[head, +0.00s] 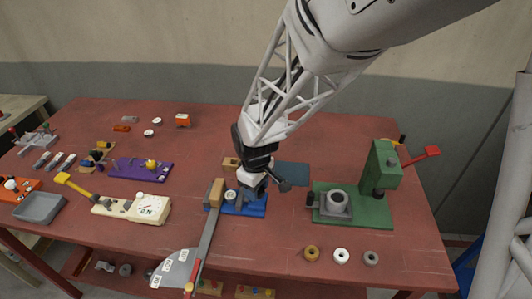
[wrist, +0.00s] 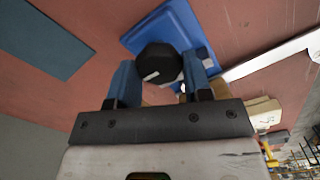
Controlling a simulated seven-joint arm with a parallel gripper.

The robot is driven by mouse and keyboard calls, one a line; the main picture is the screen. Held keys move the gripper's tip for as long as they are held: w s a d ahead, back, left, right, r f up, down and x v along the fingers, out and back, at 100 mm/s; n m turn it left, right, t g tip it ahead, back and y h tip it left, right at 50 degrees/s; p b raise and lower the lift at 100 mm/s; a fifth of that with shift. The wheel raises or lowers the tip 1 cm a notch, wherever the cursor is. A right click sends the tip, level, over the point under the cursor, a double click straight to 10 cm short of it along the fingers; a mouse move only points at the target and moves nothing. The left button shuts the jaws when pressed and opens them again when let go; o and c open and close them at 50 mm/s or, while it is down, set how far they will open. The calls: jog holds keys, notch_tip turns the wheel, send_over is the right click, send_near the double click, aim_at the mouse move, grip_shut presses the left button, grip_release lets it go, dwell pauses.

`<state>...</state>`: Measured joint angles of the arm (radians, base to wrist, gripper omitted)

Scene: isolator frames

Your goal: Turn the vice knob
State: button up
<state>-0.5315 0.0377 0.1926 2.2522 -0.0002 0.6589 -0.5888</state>
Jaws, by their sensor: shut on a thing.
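My gripper (head: 252,187) points down over a blue base (head: 258,208) near the middle of the red table. In the wrist view its two blue fingers (wrist: 161,80) are shut on a black, many-sided knob (wrist: 158,62) with a white mark on its face. The blue base also shows in the wrist view (wrist: 160,22), behind the knob. In the head view my gripper hides much of the base and I cannot make out the held knob. Another small black knob (head: 310,200) sits at the left of a grey vice-like block on the green press.
The green press (head: 383,170) with a red handle stands to the right, with rings (head: 341,255) in front. A long grey bar (head: 207,235) passes left of my gripper. A cream meter (head: 150,208) lies further left. A dark blue mat (head: 294,174) lies behind right.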

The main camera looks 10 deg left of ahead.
jog(key=shift+m, duration=0.4)
jog(key=m, duration=0.3)
jog(key=shift+m, duration=0.3)
jog(key=m, duration=0.3)
jog(key=shift+w+d+m, duration=0.1)
jog(key=shift+m, duration=0.2)
jog(key=m, duration=0.3)
jog(key=shift+m, duration=0.3)
jog(key=m, duration=0.4)
jog(key=shift+d+m, duration=0.1)
jog(key=shift+m, duration=0.2)
jog(key=o, duration=0.9)
